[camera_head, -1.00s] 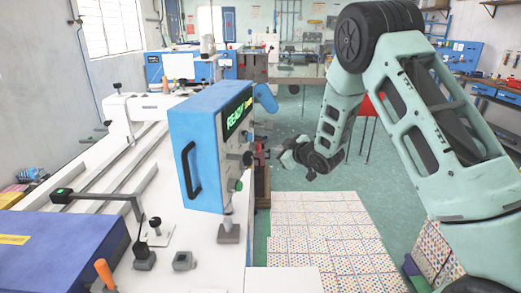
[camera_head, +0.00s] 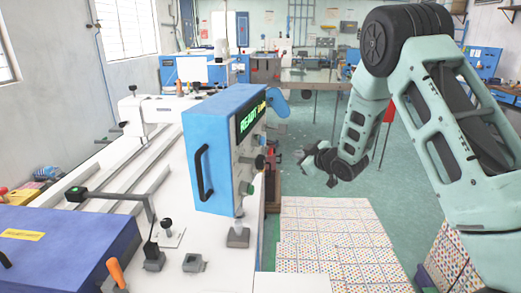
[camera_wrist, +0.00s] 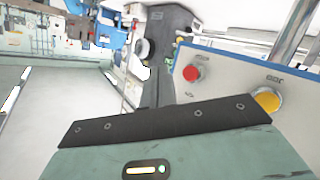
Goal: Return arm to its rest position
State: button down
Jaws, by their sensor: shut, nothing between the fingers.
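My arm hangs on the right side of the head view, its pale green links folded up and over. My gripper (camera_head: 306,158) is at the arm's far end, above the floor to the right of the blue machine head. It is small there, but it looks shut and holds nothing. The wrist view shows the green wrist casing (camera_wrist: 180,155) with a dark strip across the bottom. A panel with a red button (camera_wrist: 193,73) and a yellow button (camera_wrist: 267,100) stands beyond it.
Dotted boxes (camera_head: 330,235) stand stacked in front, and more dotted boxes (camera_head: 448,258) are beneath my arm. Green floor (camera_head: 310,125) is open behind my gripper.

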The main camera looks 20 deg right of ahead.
jog(key=s+a+r+m+g+h, duration=0.1)
jog(key=s+a+m+g, duration=0.2)
jog(key=s, duration=0.7)
jog(key=s+a+r+m+g+h, duration=0.15)
jog(key=s+g, duration=0.25)
jog(key=s, duration=0.7)
jog(key=s+a+m+g+h, duration=0.1)
jog(key=s+a+m+g, duration=0.2)
jog(key=s, duration=0.7)
jog(key=s+a+r+n+g+y, duration=0.1)
jog(key=s+a+n+g, duration=0.3)
jog(key=s+a, duration=1)
jog(key=a+r+n, duration=0.1)
jog(key=a+n, duration=0.2)
jog(key=shift+a, duration=0.2)
jog(key=shift+s+r, duration=0.1)
